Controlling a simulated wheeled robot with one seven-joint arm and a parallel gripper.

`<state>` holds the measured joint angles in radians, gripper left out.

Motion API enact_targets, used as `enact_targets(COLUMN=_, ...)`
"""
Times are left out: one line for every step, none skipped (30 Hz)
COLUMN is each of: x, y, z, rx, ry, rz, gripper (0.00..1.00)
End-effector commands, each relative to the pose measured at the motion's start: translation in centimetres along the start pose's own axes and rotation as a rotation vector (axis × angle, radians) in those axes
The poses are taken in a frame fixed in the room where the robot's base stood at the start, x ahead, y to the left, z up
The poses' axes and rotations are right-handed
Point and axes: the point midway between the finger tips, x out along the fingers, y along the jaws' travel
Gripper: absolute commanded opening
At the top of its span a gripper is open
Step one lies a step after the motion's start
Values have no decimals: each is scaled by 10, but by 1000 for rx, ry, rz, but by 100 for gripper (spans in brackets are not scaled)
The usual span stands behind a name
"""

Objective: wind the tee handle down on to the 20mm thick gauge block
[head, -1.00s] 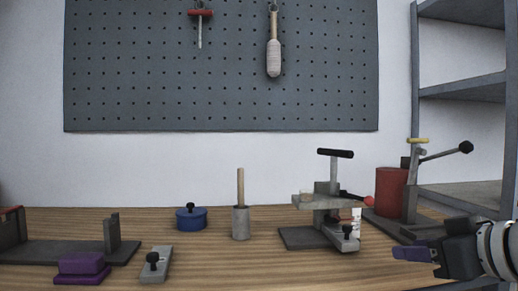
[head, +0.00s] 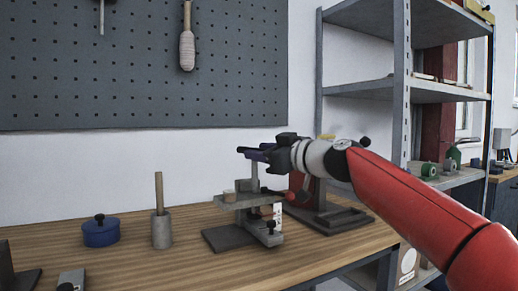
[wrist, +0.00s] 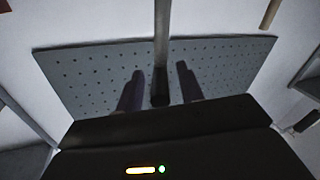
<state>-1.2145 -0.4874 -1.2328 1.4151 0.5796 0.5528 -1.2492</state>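The press (head: 240,203) stands on a dark base plate at the right of the table in the head view. Its grey screw stem (head: 254,180) rises towards my gripper (head: 250,153); the black tee handle is mostly hidden there. In the wrist view, which looks upside down, the stem (wrist: 161,45) comes from the top and ends at the dark tee handle (wrist: 160,92). My purple fingers (wrist: 160,86) are spread on either side of it, with gaps. Small grey-brown blocks (head: 228,196) show at the press's upper plate; I cannot tell which is the 20mm gauge block.
A pot with a wooden rod (head: 161,225) and a blue lidded pot (head: 100,231) stand left. A red-tipped lever (head: 289,196) sticks out by the press. The pegboard (head: 200,100) hangs behind; shelves (head: 400,88) stand right.

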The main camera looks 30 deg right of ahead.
Motion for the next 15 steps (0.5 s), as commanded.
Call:
enact_targets(x=3, y=0, z=-1, rx=0, ry=0, rz=-1, gripper=38)
enact_targets(x=4, y=0, z=0, rx=0, ry=-1, rz=-1, gripper=38)
enact_targets(x=6, y=0, z=0, rx=-1, ry=-1, rz=-1, gripper=38)
enact_targets(x=6, y=0, z=0, rx=-1, ry=-1, rz=-1, gripper=38)
enact_targets(x=6, y=0, z=0, rx=-1, ry=-1, rz=-1, gripper=38)
enact_targets(x=6, y=0, z=0, rx=-1, ry=-1, rz=0, gripper=38)
enact_targets(x=6, y=0, z=0, rx=-1, ry=-1, rz=0, gripper=38)
enact_targets(x=6, y=0, z=0, rx=-1, ry=-1, rz=0, gripper=38)
enact_targets(x=6, y=0, z=0, rx=-1, ry=-1, rz=0, gripper=38)
enact_targets(x=6, y=0, z=0, rx=-1, ry=-1, rz=0, gripper=38)
enact_targets(x=6, y=0, z=0, rx=-1, ry=-1, rz=0, gripper=38)
enact_targets(x=6, y=0, z=0, rx=-1, ry=-1, rz=0, gripper=32)
enact_targets(x=6, y=0, z=0, rx=-1, ry=-1, rz=0, gripper=28)
enact_targets(x=6, y=0, z=0, rx=-1, ry=-1, rz=0, gripper=25)
enact_targets(x=6, y=0, z=0, rx=-1, ry=-1, rz=0, gripper=19)
